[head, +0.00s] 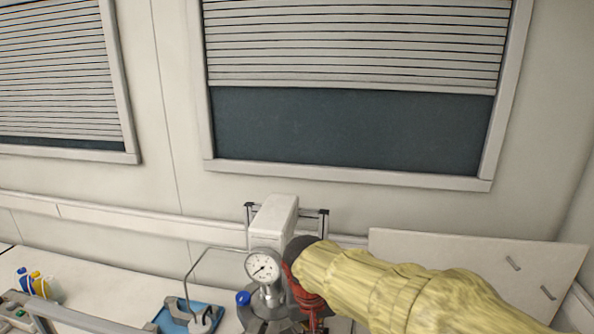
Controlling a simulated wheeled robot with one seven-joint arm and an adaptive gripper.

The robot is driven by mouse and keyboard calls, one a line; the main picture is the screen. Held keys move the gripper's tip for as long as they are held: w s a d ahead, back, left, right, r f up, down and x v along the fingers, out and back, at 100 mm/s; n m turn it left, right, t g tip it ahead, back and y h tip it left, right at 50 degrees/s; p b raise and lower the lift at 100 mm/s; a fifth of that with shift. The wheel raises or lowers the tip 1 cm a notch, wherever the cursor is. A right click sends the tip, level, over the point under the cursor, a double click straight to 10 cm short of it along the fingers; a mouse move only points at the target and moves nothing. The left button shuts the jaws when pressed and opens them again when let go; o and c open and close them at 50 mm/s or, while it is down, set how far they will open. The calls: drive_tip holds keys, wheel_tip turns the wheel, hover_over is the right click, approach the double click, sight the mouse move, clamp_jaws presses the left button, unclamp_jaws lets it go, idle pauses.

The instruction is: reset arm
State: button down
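My arm, in a yellow sleeve, reaches in from the lower right of the head view. Its dark and red end is at the reactor, in front of its right side. The fingertips of my gripper are not clearly visible, so I cannot tell whether it is open or holds anything. The pressure reactor (258,313) stands on the bench at the bottom middle. It carries a round white gauge (262,268) and a blue knob (243,298). Its right side is hidden behind my arm's end.
A white upright housing (273,222) stands behind the reactor. A blue tray (190,317) with a metal part lies to its left. Small bottles with blue and yellow caps (40,285) stand at far left. A white panel (470,262) is behind my arm. The bench (105,285) is partly clear.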

drive_tip(key=s+d+t+b, duration=0.1)
drive_tip(key=s+d+b, duration=0.2)
drive_tip(key=s+d, duration=0.4)
drive_tip(key=s+d+f+t+y+b, duration=0.1)
drive_tip(key=s+d+b, duration=0.3)
drive_tip(key=s+d, duration=0.4)
drive_tip(key=shift+s+f+m+t, duration=0.2)
drive_tip(key=shift+s+m+t, duration=0.3)
drive_tip(key=shift+s, duration=1.75)
